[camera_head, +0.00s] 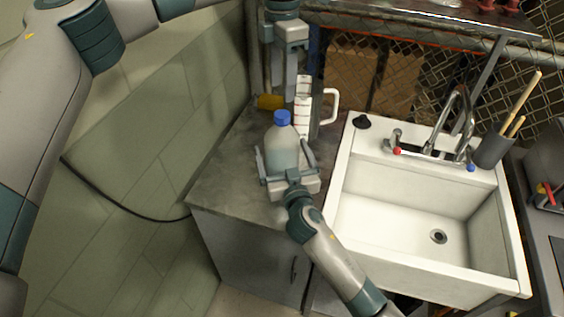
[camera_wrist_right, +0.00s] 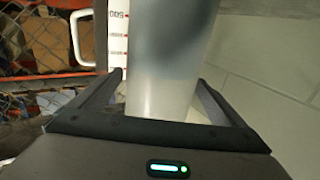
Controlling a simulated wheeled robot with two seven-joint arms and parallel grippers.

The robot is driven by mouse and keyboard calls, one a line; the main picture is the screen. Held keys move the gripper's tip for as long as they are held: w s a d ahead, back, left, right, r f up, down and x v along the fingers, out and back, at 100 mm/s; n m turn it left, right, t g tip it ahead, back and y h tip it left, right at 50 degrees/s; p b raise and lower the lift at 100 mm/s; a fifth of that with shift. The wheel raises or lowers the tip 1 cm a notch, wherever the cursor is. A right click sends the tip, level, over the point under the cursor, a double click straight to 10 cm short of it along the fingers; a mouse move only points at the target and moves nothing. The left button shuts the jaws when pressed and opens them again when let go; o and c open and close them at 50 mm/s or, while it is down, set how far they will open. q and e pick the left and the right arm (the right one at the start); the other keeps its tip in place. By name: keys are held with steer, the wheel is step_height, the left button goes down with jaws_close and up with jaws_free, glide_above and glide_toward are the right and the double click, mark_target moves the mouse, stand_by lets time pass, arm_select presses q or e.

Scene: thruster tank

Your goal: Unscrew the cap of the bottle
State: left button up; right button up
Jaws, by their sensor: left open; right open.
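The bottle (camera_head: 282,152) is pale and translucent with a blue cap (camera_head: 282,118). It stands upright on the grey counter (camera_head: 228,170), left of the sink. My right gripper (camera_head: 284,152) has its open fingers on either side of the bottle's body. In the right wrist view the bottle (camera_wrist_right: 165,60) fills the space between the fingers (camera_wrist_right: 160,82); its cap is out of that picture. I cannot tell whether the fingers touch it. My left gripper (camera_head: 285,92) points down behind and above the bottle, open, apart from the cap.
A white measuring jug (camera_head: 303,100) with red marks and a handle stands behind the bottle; it also shows in the wrist view (camera_wrist_right: 117,40). A yellow object (camera_head: 270,102) lies near the wall. A white sink (camera_head: 385,235) with a faucet (camera_head: 440,125) is at the right.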

steer(key=c, duration=2.1)
arm_select(q)
steer(key=m, duration=0.6)
steer(key=shift+m, duration=0.3)
steer(key=m, duration=2)
arm_select(e)
steer(key=shift+c, duration=0.2)
